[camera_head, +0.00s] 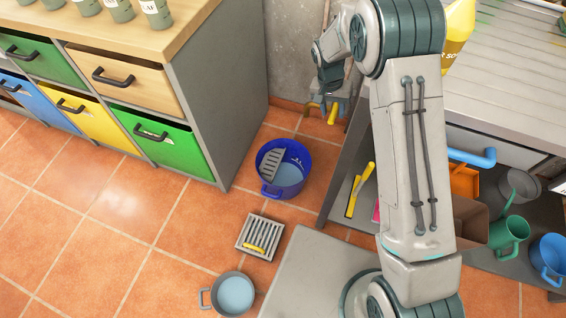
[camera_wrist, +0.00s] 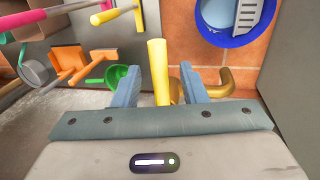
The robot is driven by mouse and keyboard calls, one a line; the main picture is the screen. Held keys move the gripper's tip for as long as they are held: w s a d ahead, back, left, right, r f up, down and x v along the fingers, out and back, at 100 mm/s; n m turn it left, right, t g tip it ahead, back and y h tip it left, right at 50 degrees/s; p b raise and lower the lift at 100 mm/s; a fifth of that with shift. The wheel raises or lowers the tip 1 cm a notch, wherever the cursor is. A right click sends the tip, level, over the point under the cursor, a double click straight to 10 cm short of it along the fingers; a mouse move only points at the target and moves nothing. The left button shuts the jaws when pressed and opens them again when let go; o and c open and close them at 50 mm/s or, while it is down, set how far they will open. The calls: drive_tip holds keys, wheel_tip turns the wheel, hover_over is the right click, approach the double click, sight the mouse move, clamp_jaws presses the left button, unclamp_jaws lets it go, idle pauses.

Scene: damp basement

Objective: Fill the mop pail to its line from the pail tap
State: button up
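The blue mop pail (camera_head: 266,188) stands upright on the tiled floor, with a grey slatted wringer (camera_head: 277,163) in its left part and pale water (camera_head: 289,175) inside. Its fill line cannot be made out. In the wrist view the pail (camera_wrist: 228,40) shows at the top right. My gripper (camera_head: 335,103) is down by the wall behind the pail. In the wrist view my gripper (camera_wrist: 158,85) is open, with a yellow lever (camera_wrist: 157,65) between its fingers and gaps on both sides. The brass tap (camera_wrist: 221,84) shows past the right finger. No water stream is visible.
A floor drain (camera_head: 259,236) with a yellow object on it and a grey pan of water (camera_head: 233,293) lie in front of the pail. A drawer cabinet (camera_head: 222,95) stands left. A bench (camera_head: 505,85) with pails and tools beneath stands right.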

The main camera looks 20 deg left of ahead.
drive_tip(key=c, duration=0.8)
drive_tip(key=shift+r+p, duration=0.2)
drive_tip(key=shift+p, duration=0.15)
drive_tip(key=shift+w+r+g+p, duration=0.25)
drive_tip(key=shift+g+p, duration=0.25)
drive_tip(key=shift+p, duration=0.15)
drive_tip(key=shift+w+r+g+p, duration=0.1)
drive_tip(key=shift+r+g+p, duration=0.2)
drive_tip(key=shift+g+p, duration=0.55)
drive_tip(key=shift+w+r+p, duration=0.15)
drive_tip(key=shift+r+p, duration=0.1)
drive_tip(key=shift+p, duration=0.35)
drive_tip(key=shift+w+r+n+g+p, duration=0.35)
drive_tip(key=shift+g+p, duration=0.2)
drive_tip(key=shift+g, duration=0.4)
idle(3.8)
